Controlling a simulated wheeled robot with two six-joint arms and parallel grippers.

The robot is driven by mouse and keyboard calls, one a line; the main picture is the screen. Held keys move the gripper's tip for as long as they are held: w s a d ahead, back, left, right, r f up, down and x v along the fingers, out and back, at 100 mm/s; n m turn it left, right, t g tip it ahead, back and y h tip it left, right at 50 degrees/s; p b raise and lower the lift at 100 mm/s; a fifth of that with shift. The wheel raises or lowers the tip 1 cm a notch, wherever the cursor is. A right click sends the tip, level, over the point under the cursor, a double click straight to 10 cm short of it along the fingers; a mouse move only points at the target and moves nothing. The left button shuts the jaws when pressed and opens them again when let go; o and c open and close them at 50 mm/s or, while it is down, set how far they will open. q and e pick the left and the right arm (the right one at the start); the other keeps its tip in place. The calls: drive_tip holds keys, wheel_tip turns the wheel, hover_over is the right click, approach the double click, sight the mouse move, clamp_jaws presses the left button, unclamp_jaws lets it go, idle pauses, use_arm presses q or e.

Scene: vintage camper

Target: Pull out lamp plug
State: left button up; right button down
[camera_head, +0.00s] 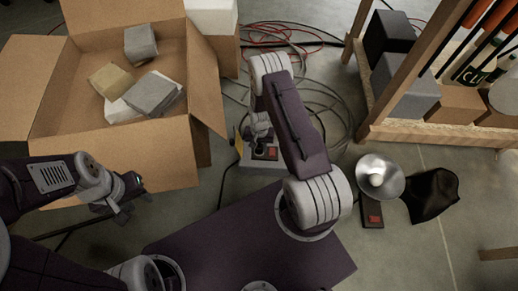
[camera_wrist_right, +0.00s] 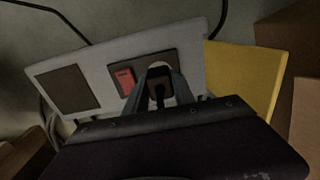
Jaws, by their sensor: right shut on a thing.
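A grey power box (camera_head: 245,178) with a red switch (camera_head: 271,154) lies on the floor, partly hidden by my right arm. In the right wrist view its light panel (camera_wrist_right: 60,70) carries a red switch (camera_wrist_right: 125,78) beside a round socket. My right gripper (camera_wrist_right: 161,88) is shut on a dark plug (camera_wrist_right: 160,72) at that socket; a black cord runs from it toward the camera. Whether the plug is fully seated cannot be seen. The lamp (camera_head: 380,178), with a round metal reflector, stands to the right. My left gripper (camera_head: 118,205) looks open and empty, in front of the cardboard box.
An open cardboard box (camera_head: 115,140) holding several blocks stands at the left. Cables (camera_head: 320,95) lie coiled behind the power box. A wooden shelf (camera_head: 400,132) is at the right, near a black cloth-like thing (camera_head: 434,195). A yellow panel (camera_wrist_right: 243,75) adjoins the power box.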

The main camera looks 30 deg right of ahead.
sight(259, 146)
drive_tip(key=shift+r+p, duration=2.1)
drive_tip(key=shift+r, duration=0.3)
drive_tip(key=shift+w, duration=0.1)
